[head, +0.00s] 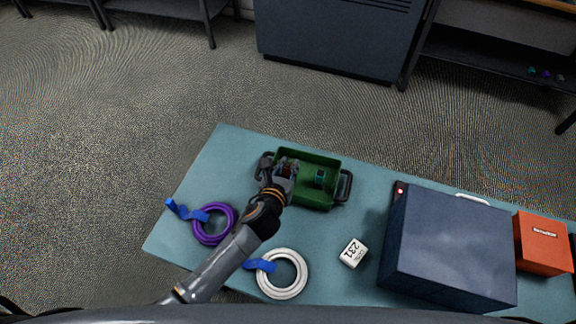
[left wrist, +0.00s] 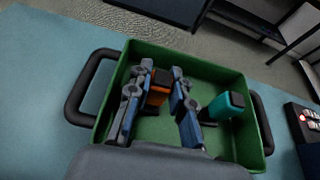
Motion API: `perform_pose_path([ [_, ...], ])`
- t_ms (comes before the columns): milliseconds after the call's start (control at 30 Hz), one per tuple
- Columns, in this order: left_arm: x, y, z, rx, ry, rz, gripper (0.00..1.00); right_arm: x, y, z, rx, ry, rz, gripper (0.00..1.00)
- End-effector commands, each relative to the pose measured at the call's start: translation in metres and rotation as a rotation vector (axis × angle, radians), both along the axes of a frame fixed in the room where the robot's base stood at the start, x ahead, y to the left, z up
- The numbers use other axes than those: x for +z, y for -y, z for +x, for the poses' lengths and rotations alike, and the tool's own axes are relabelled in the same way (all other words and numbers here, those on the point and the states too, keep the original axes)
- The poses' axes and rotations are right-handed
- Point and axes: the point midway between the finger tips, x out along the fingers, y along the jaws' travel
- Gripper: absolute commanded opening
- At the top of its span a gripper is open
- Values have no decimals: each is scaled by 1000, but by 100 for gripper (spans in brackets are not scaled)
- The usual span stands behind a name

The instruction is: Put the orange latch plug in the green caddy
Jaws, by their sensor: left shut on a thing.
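The green caddy (head: 318,204) stands on the teal table with a dark handle at each end; it also fills much of the left wrist view (left wrist: 205,62). My left gripper (head: 280,172) reaches into the left part of the caddy. In the left wrist view its fingers (left wrist: 158,100) are closed around the orange latch plug (left wrist: 157,93), which has a dark top. The plug is inside the caddy walls; whether it touches the floor I cannot tell. A teal plug (left wrist: 226,106) with a dark end is in the caddy's right part. My right gripper is not in view.
A purple cable coil (head: 197,232) and a white cable coil (head: 300,277), both with blue straps, lie on the table (head: 340,290). A white labelled block (head: 353,253), a large dark blue box (head: 447,245) and an orange box (head: 543,243) stand to the right.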

Motion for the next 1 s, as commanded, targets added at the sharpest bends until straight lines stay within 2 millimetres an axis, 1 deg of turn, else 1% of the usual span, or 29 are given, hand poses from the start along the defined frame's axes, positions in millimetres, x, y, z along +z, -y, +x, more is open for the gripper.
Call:
perform_pose_path([
  [200,-3,0,0,0,0,1,0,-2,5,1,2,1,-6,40],
  [233,-3,0,0,0,0,1,23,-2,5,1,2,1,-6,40],
  [333,-2,0,0,0,0,1,43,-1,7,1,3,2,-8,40],
  [600,-2,0,0,0,0,1,44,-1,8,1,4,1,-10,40],
  [700,3,0,0,0,1,0,44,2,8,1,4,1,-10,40],
  [767,3,-2,-5,0,1,1,44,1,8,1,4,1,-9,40],
  [867,8,-6,-17,-1,0,3,44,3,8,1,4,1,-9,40],
  [1000,19,-12,-43,-1,0,2,44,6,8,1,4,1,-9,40],
])
